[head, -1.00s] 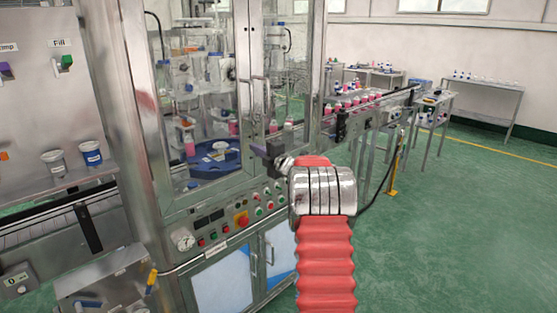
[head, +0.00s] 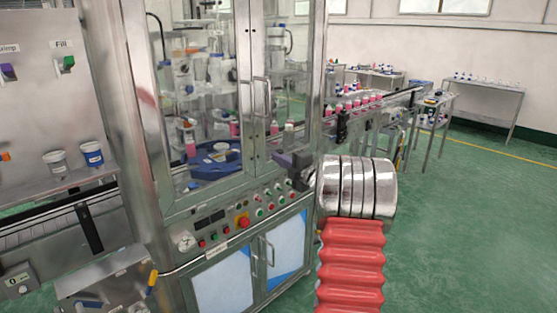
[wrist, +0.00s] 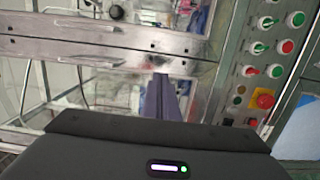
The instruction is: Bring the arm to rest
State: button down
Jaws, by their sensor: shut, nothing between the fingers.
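My arm shows in the head view as a silver banded joint above a red bellows sleeve. My gripper (head: 284,160) is small and dark there, in front of the cabinet's right side, just above the button panel. In the wrist view my gripper (wrist: 161,82) has its purple-grey fingers together, shut and empty. The steel and glass machine cabinet (head: 183,110) stands beyond it, and I cannot judge the gap between them.
The button panel (head: 243,222) with a red emergency stop (head: 243,223) runs below the cabinet doors. A conveyor (head: 375,107) with pink bottles leaves the cabinet to the right. Side tables (head: 484,84) stand at the back. Green floor (head: 460,230) is free on the right.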

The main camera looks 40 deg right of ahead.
dwell(0.4)
jog(key=s+d+f+m+g+h, duration=0.5)
jog(key=s+d+f+m, duration=0.15)
jog(key=f+m, duration=0.3)
jog(key=s+a+f+m+g+h, duration=0.1)
jog(key=s+a+f+m+g, duration=0.1)
jog(key=s+a+m+g, duration=0.35)
jog(key=s+a+r+y, duration=0.2)
jog(key=s+a, duration=0.5)
jog(key=a, duration=0.9)
jog(key=s+a+r+m+g+y, duration=0.1)
jog(key=s+a, duration=0.7)
jog(key=a, duration=0.8)
jog(key=s+a+r+m+g+y, duration=0.1)
jog(key=s+a+r+y, duration=0.3)
jog(key=a, duration=1.3)
jog(key=s, duration=0.4)
jog(key=shift+s, duration=0.2)
